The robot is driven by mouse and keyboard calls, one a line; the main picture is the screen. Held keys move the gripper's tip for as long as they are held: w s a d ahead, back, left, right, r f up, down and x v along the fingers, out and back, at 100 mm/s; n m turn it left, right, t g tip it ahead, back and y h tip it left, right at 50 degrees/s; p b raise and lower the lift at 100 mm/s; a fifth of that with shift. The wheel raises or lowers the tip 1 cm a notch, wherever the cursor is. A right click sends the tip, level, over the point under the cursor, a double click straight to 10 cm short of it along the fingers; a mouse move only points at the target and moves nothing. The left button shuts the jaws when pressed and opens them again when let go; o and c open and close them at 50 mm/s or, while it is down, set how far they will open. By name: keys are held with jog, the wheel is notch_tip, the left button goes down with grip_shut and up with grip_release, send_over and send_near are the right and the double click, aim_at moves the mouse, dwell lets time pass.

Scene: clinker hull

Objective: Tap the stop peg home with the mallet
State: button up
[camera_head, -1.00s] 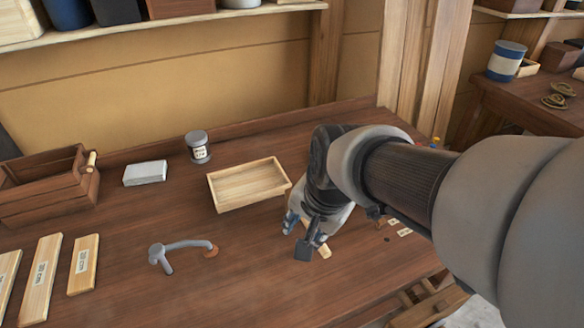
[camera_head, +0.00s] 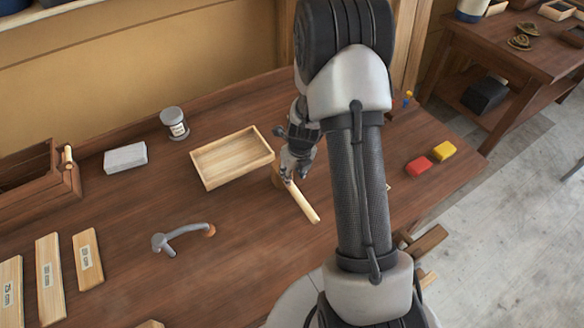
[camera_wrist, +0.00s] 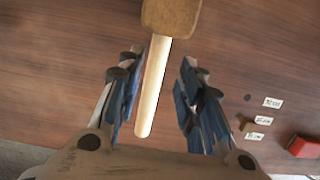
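The wooden mallet lies on the bench. Its pale handle (camera_head: 302,202) shows in the head view, and its tan head is largely hidden there by my gripper (camera_head: 290,168). In the wrist view, the mallet head (camera_wrist: 172,16) is at the top and the handle (camera_wrist: 152,90) runs down between the fingers of my gripper (camera_wrist: 162,92). The fingers are open, with the handle close to the left finger and a clear gap to the right one. A short brown piece (camera_wrist: 246,131) stands or lies by small labels; I cannot tell if it is the stop peg.
A shallow wooden tray (camera_head: 196,170) is just left of my gripper. A grey bent tool (camera_head: 182,237), a jar (camera_head: 174,124), a pale block (camera_head: 125,158) and labelled wooden strips (camera_head: 87,260) lie further left.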

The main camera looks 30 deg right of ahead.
jog(key=b+x, duration=0.5)
jog(key=shift+a+f, duration=0.1)
jog(key=shift+f, duration=0.3)
jog(key=shift+b+x, duration=0.3)
jog(key=shift+x, duration=1.05)
jog(key=shift+w, duration=0.1)
grip_shut()
jog(key=shift+r+p, duration=0.65)
jog(key=shift+p, duration=0.25)
jog(key=p+v, duration=0.2)
jog(key=p, duration=0.1)
jog(key=w+p+v, duration=0.1)
jog(key=p+v, duration=0.5)
jog(key=shift+w+r, duration=0.2)
jog(key=shift+w, duration=0.15)
jog(key=shift+f, duration=0.1)
